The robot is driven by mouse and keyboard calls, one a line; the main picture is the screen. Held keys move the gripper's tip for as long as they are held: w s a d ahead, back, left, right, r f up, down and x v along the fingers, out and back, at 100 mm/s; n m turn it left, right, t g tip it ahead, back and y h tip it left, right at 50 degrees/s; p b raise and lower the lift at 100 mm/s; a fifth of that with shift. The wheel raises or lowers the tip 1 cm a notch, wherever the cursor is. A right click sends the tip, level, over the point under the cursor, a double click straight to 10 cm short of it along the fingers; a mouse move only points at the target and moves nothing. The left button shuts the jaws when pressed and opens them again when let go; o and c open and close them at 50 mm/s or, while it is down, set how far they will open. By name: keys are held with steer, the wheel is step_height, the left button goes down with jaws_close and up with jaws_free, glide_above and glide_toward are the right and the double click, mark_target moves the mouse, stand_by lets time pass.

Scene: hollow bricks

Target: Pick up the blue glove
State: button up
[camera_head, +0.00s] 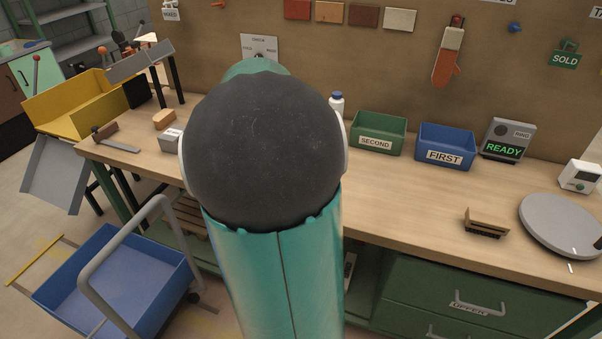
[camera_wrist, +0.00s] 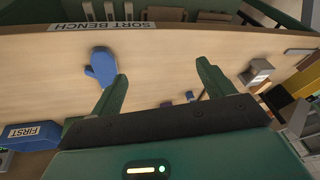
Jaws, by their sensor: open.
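The blue glove (camera_wrist: 102,67) lies flat on the light wooden bench top in the wrist view, near the edge with the SORT BENCH label. My gripper (camera_wrist: 162,70) is open, its two green fingers spread apart above the bench with nothing between them. The glove lies just beyond and to the left of the left fingertip in that view. In the head view my arm covers the middle of the bench, so the glove and my gripper are hidden there.
A blue FIRST bin (camera_head: 445,147) and a green SECOND bin (camera_head: 379,134) stand at the bench's back. A brush (camera_head: 486,222) and a round grey plate (camera_head: 562,226) are at right. An orange-red mitt (camera_head: 447,60) hangs on the board. A blue cart (camera_head: 113,282) stands at lower left.

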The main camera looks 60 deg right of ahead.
steer(key=s+d+f+m+g+h, duration=0.1)
steer(key=s+d+f+m, duration=0.1)
steer(key=s+d, duration=0.35)
steer(key=s+d+f+m+g+h, duration=0.1)
steer(key=s+d+f+m, duration=0.1)
steer(key=d, duration=0.7)
steer(key=shift+g, duration=0.3)
steer(key=x, duration=0.7)
steer(key=shift+s+d, duration=0.1)
steer(key=shift+d, duration=0.2)
steer(key=shift+n, duration=0.3)
steer(key=shift+a+x, duration=0.1)
steer(key=shift+x, duration=1.5)
steer(key=shift+a+x, duration=0.15)
steer(key=shift+x, duration=1.4)
steer(key=shift+c, duration=0.4)
steer(key=c, duration=1)
